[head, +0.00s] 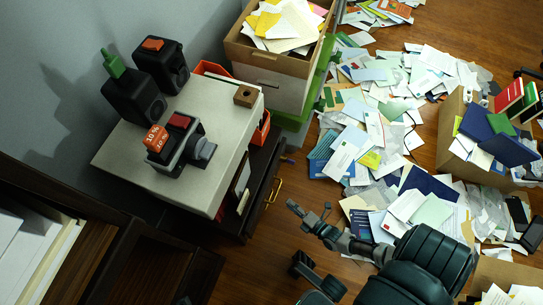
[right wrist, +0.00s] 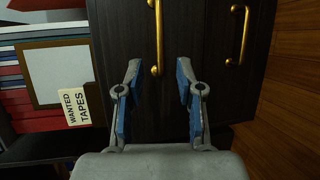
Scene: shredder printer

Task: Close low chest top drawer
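The low chest is dark wood, under the cream slab (head: 135,150) in the head view. Its front with a brass handle (head: 273,190) juts past the slab's right edge; I cannot tell how far the top drawer is out. In the right wrist view, which looks rolled sideways, two dark drawer fronts show: one with a brass handle (right wrist: 157,40) ahead of the fingers, the other with a handle (right wrist: 238,35) to the right. My right gripper (head: 309,207) is open and empty, in front of the chest; its spread fingers also show in the wrist view (right wrist: 158,85). My left gripper is not identifiable.
Folders and books (right wrist: 45,75) with a "WANTED TAPES" card (right wrist: 73,107) sit beside the drawer fronts. Stamps and devices (head: 180,145) stand on the slab. Scattered papers (head: 375,125) and an open box (head: 455,130) cover the floor at right. Bare floor lies before the chest.

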